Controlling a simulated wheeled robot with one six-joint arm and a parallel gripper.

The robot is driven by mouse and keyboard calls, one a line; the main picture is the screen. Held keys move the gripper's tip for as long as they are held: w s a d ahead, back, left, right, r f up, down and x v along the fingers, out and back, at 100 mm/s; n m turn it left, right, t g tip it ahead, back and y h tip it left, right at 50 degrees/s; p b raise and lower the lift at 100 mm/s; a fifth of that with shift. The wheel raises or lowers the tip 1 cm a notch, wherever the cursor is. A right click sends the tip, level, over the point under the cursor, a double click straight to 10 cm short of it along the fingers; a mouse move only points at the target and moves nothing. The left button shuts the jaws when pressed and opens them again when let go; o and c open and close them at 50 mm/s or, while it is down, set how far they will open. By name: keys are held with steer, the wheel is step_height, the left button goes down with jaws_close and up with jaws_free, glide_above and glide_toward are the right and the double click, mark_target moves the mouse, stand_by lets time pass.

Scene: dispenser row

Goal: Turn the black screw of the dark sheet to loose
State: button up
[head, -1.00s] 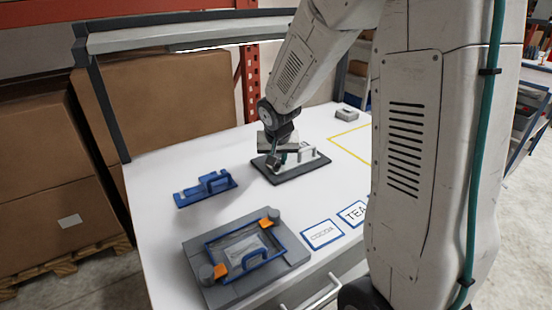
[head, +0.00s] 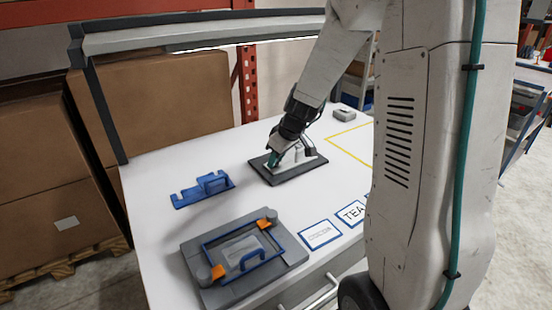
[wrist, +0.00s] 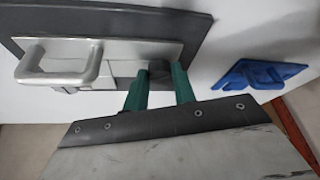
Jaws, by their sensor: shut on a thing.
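The dark sheet (head: 286,179) lies flat on the white table, with a pale metal plate and a raised handle on it. It also fills the upper left of the wrist view (wrist: 110,15), where the pale handle (wrist: 60,65) stands left of my gripper. The black screw (wrist: 158,68) is a short dark knob at the plate's edge. My gripper (wrist: 159,76), with teal fingers, is shut on the screw, one finger on each side. In the head view my gripper (head: 275,158) is at the left part of the sheet and hides the screw.
A blue bracket (head: 203,190) lies left of the sheet. A grey fixture (head: 200,255) with a blue frame and orange clamps sits at the front. Label cards, including TEA (head: 352,213), lie at the front right. A small grey block (head: 345,115) stands at the back.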

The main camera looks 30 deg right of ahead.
steer(key=n+y, duration=0.1)
steer(key=n, duration=0.2)
steer(key=n+g, duration=0.1)
steer(key=n, duration=0.1)
steer(key=shift+d+f+n+y, duration=0.2)
steer(key=shift+n+y, duration=0.2)
steer(key=shift+g, duration=0.3)
steer(key=o, duration=1)
steer(key=shift+r, duration=0.1)
steer(key=shift+w+r, duration=0.1)
steer(key=shift+d+r, duration=0.15)
steer(key=shift+r, duration=0.15)
steer(key=v, duration=0.7)
